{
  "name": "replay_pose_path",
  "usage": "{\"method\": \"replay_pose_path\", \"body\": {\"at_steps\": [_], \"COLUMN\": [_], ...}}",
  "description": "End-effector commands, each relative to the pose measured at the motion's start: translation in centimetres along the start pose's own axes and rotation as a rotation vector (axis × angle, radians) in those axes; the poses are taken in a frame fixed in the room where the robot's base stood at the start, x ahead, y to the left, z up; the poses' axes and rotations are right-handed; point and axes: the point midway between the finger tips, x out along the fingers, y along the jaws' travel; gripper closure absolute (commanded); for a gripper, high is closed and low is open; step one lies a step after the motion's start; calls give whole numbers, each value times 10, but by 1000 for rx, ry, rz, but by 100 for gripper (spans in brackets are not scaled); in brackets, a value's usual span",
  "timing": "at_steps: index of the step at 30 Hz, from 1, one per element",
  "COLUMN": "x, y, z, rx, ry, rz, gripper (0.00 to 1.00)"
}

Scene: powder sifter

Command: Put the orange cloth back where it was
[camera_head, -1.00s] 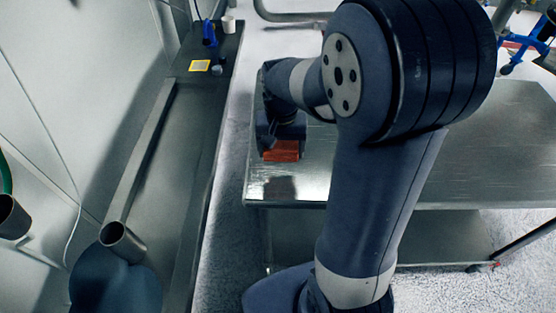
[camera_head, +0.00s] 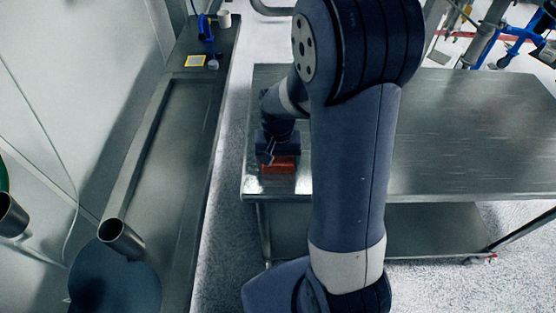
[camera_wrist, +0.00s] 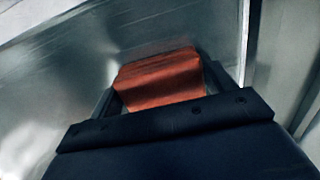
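The orange cloth (camera_head: 279,165) is at my gripper (camera_head: 279,158), low over the near left corner of the steel table (camera_head: 450,140). In the wrist view the folded orange cloth (camera_wrist: 160,80) fills the space between the two fingers of my gripper (camera_wrist: 162,85), with a finger against each side. The gripper looks shut on it. Whether the cloth touches the table top cannot be told for sure; it is at or very near the surface. My arm hides part of the table.
To the left runs a long dark bench (camera_head: 175,140) with a recessed top. It carries a blue object (camera_head: 205,28), a white cup (camera_head: 224,19), a yellow-edged square (camera_head: 195,61) and a metal cup (camera_head: 120,238). A floor gap separates bench and table. The table's right side is clear.

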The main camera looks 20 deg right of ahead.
Motion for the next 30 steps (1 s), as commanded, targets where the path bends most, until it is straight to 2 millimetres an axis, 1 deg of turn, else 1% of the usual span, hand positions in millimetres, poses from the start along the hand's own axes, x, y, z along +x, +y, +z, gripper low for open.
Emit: {"method": "replay_pose_path", "body": {"at_steps": [1,7,14,18,20,23,27,30], "x": [0,0,-1,-8,-17,-36,-68,-88], "y": [0,0,0,0,0,0,0,0], "z": [0,0,0,0,-1,-1,-1,-1], "rx": [0,0,0,0,0,0,0,0], "ry": [0,0,0,2,4,6,7,6], "rz": [0,0,0,-1,-1,-2,-2,-1], "gripper": [18,2,2,2,2,2,2,2]}}
